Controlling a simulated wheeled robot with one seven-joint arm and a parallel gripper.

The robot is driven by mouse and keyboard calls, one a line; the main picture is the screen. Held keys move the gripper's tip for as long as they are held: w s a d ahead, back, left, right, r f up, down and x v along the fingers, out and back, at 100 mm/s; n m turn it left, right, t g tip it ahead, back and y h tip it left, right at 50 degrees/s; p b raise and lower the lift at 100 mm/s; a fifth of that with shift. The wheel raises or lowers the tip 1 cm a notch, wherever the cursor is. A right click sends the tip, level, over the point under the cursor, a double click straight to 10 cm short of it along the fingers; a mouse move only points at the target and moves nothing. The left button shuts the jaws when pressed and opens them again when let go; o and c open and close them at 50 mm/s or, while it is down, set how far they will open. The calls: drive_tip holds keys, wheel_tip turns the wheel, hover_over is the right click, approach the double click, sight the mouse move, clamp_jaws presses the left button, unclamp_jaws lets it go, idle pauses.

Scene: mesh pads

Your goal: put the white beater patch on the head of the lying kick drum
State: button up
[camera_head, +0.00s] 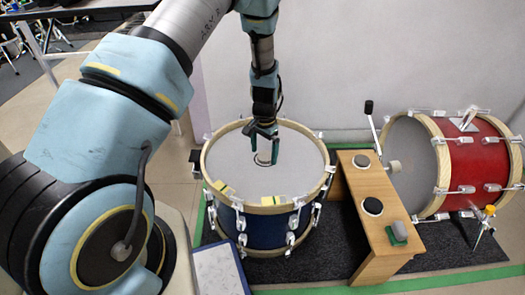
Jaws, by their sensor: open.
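The lying kick drum (262,228) is blue with a pale wood hoop, and its grey head (300,160) faces up. My gripper (264,149) is low over the head, a little above its middle in the picture, with its fingers apart. A small whitish round piece with a dark edge, apparently the white beater patch (263,159), shows at the fingertips. It seems to lie on the head, but the fingers partly cover it and I cannot tell whether they touch it.
Yellow tape pieces (222,187) sit on the drum's near rim. A wooden bench (385,245) to the right bears a grey disc (361,161), a black disc (373,206) and a grey-green block (399,230). Beyond it is a red drum (478,162) with a beater (393,167).

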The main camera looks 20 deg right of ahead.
sight(264, 157)
wheel_tip(264, 157, up, 12)
drive_tip(key=p, duration=0.2)
drive_tip(key=shift+f+p, duration=0.2)
drive_tip(key=shift+p, duration=0.2)
drive_tip(key=s+a+r+n+t, duration=0.1)
drive_tip(key=a+r+n, duration=0.3)
drive_tip(key=a+r, duration=0.5)
drive_tip(key=s+a+r+n, duration=0.2)
drive_tip(key=a+r+n, duration=0.25)
drive_tip(key=a, duration=0.85)
drive_tip(key=s+a+r+n, duration=0.3)
drive_tip(key=s+a, duration=0.3)
drive_tip(key=a, duration=0.1)
drive_tip(key=shift+a+r+t, duration=0.15)
drive_tip(key=shift+a+t, duration=0.15)
drive_tip(key=shift+r, duration=0.1)
wheel_tip(264, 157, up, 29)
drive_tip(key=p, duration=2.9)
drive_tip(key=shift+r, duration=0.15)
